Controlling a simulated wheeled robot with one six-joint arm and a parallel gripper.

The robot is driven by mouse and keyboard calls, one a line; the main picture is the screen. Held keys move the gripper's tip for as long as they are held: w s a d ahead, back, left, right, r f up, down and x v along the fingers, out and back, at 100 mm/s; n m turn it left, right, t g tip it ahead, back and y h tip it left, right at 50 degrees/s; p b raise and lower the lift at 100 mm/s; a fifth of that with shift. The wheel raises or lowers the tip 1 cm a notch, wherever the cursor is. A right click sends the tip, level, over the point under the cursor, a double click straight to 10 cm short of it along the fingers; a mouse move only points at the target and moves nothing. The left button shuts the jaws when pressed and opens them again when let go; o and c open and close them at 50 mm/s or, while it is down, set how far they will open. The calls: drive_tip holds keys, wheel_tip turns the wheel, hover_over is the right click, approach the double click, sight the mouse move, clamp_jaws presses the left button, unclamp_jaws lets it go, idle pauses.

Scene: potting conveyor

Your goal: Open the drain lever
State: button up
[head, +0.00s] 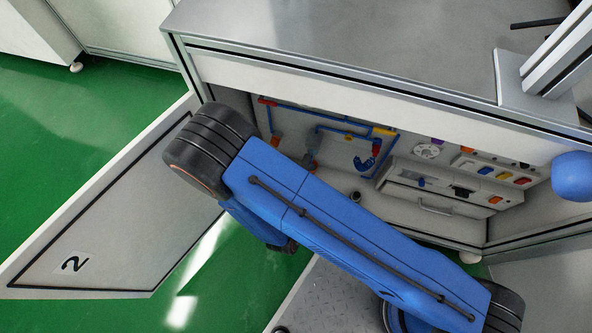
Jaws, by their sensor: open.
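Inside the open cabinet under the bench, blue pipes (300,109) run along the back wall. An orange fitting (275,141), an orange-and-grey fitting (309,160), a yellow bar (385,131) and a curved blue part (365,163) sit on or beside them. I cannot tell which of these is the drain lever, nor its position. My blue arm crosses in front of the cabinet's lower left and hides part of the inside. My gripper does not show; the forearm and wrist links cover that area.
A panel with coloured switches (490,171) and a drawer with a handle (434,208) are at the right inside. The grey bench top (350,35) overhangs the opening. Green floor (60,150) is clear at left.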

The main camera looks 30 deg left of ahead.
drive_tip(key=v, duration=1.6)
drive_tip(key=shift+s, duration=0.25)
